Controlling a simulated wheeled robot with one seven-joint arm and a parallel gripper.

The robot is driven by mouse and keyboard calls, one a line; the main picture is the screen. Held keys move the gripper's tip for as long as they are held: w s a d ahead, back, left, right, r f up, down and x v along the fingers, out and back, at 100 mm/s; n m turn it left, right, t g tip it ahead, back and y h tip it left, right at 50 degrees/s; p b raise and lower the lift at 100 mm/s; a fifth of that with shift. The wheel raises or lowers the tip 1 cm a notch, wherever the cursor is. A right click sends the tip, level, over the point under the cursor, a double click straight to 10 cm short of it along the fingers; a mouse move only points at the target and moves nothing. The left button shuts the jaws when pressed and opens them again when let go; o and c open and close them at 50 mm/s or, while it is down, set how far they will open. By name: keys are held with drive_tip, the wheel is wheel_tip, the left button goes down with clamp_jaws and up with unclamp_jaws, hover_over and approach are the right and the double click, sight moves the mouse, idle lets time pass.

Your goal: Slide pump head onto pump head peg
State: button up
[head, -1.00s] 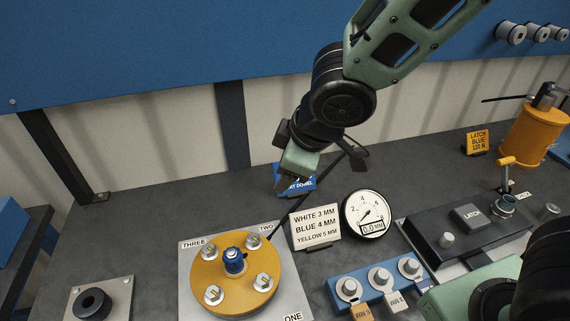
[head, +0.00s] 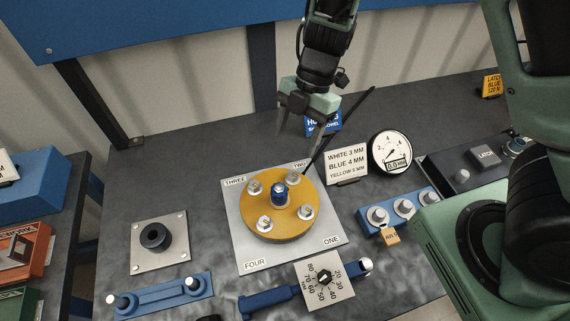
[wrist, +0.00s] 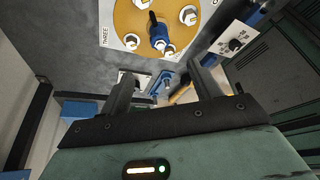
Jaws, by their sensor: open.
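A round yellow disc (head: 258,217) with several bolts and a blue knob-like centre (head: 280,195) sits on a grey plate marked ONE to FOUR; I take it for the pump head, though no label says so. It also shows at the top of the wrist view (wrist: 128,18). A black round piece (head: 155,237) stands on a square plate to its left; I cannot tell whether it is the peg. My gripper (head: 294,130) is open and empty, fingers pointing down, above the bench behind the disc. Its two fingers also show in the wrist view (wrist: 163,88).
A white size sign (head: 346,163), a dial gauge (head: 390,154) and a blue block with several knobs (head: 398,212) stand right of the disc. A blue bar with pins (head: 160,297) and a numbered dial (head: 325,280) lie in front. A dark thin rod (head: 340,130) leans beside my gripper.

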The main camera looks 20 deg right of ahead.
sight(280, 188)
drive_tip(key=x, duration=1.6)
drive_tip(key=shift+d, duration=0.1)
drive_tip(key=shift+r, duration=0.1)
drive_tip(key=c, duration=1.2)
